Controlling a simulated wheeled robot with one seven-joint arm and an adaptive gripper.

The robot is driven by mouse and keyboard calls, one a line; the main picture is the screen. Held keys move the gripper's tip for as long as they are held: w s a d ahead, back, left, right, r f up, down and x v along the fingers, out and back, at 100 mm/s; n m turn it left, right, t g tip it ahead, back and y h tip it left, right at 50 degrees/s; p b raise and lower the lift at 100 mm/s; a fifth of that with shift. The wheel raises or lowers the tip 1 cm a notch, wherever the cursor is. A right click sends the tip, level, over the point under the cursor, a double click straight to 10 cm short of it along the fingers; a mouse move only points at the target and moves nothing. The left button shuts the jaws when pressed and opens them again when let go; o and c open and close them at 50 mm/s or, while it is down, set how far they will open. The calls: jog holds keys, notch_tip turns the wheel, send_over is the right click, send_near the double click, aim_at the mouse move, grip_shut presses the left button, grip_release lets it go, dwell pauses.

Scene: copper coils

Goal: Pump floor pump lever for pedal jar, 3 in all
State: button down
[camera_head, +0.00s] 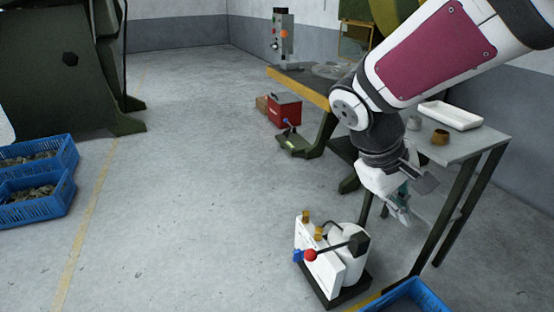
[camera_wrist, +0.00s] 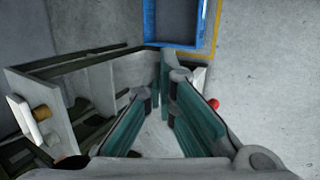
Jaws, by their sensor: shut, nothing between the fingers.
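The floor pump is a white unit (camera_head: 320,262) on a black base, with a white rounded jar (camera_head: 347,238) beside its panel. Its dark lever ends in a red ball knob (camera_head: 310,255), pointing left at the panel's front. My gripper (camera_head: 402,212) is above and to the right of the pump, apart from the lever, and shut with nothing held. In the wrist view the teal fingers (camera_wrist: 172,88) converge at their tips. A red knob (camera_wrist: 214,104) shows just right of them; most of the pump is hidden behind the gripper there.
A red box (camera_head: 284,109) with a green pedal (camera_head: 293,144) stands behind.

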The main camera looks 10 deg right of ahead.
jog(key=w+a+f+n+t+h+p, duration=0.1)
jog(key=w+f+n, duration=0.1)
jog(key=w+f, duration=0.3)
jog(key=w+f+n+h+p, duration=0.1)
jog(key=w+f+n, duration=0.15)
jog(key=w, duration=0.45)
jog(key=w+a+f+n+t+p, duration=0.1)
jog(key=w+a+f+n, duration=0.1)
jog(key=f, duration=0.5)
jog(key=w+a+f+n+t+p, duration=0.1)
jog(key=w+a+f+n, duration=0.2)
jog(key=w+f, duration=0.2)
notch_tip(320, 180, down, 4)
jog(key=shift+w+a+r+n+y+p, duration=0.25)
jog(key=shift+w+a+n+y+p, duration=0.05)
jog(key=shift+a+n+y, duration=0.1)
jog(key=shift+f, duration=0.1)
jog(key=b, duration=0.5)
send_over(315, 252)
notch_tip(315, 252, down, 7)
jog(key=shift+d+f, duration=0.1)
jog(key=shift+f+b, duration=0.65)
jog(key=shift+b, duration=0.1)
jog(key=shift+f, duration=0.1)
jog(key=shift+f+b, duration=0.3)
jog(key=shift+b, duration=0.25)
